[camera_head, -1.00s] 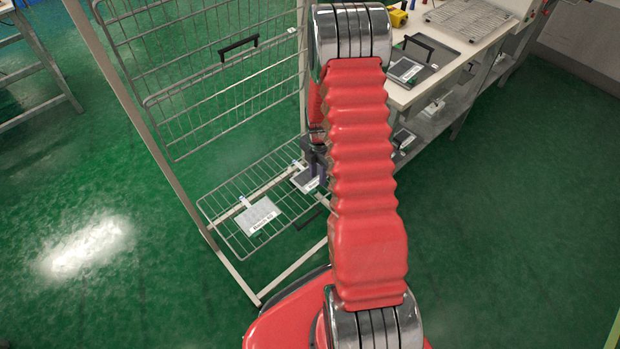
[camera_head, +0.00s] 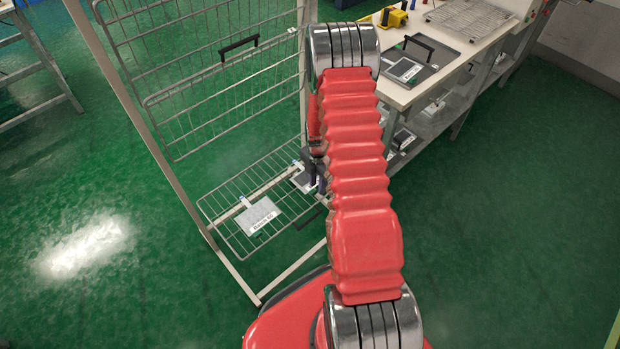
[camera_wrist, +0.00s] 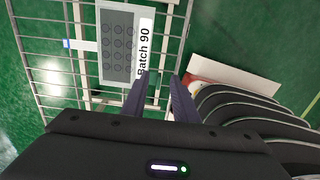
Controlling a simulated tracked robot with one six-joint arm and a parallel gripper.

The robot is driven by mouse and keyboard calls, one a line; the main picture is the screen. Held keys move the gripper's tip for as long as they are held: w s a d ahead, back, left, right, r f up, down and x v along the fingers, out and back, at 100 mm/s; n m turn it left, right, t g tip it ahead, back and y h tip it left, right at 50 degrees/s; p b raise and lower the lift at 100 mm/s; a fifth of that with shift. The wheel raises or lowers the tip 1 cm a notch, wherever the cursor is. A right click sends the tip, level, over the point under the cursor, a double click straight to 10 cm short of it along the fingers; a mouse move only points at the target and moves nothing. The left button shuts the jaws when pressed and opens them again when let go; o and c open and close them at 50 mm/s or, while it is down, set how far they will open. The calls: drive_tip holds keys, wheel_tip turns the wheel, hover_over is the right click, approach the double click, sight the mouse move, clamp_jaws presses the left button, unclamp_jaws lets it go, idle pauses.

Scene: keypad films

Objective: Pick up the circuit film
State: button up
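A film with rows of dark circles and a white strip reading "Batch 90" (camera_wrist: 118,46) lies on a wire shelf in the wrist view. It appears to be the film (camera_head: 303,181) partly hidden by my gripper in the head view. My gripper (camera_wrist: 158,88) is open; its two dark fingers reach toward the label strip, the left one overlapping its lower end in the picture. Nothing is seen between the fingertips. In the head view my gripper (camera_head: 318,172) is beside the film, partly hidden by my arm. I cannot tell whether it touches.
A second pale labelled film (camera_head: 259,216) lies on the same low wire shelf (camera_head: 225,203). Upright wire racks (camera_head: 205,95) stand behind it. A workbench (camera_head: 394,93) at the upper right carries another labelled film (camera_head: 405,70). The green floor is clear at right.

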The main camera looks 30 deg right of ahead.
drive_tip(key=shift+f, duration=1)
drive_tip(key=shift+c, duration=0.6)
clamp_jaws()
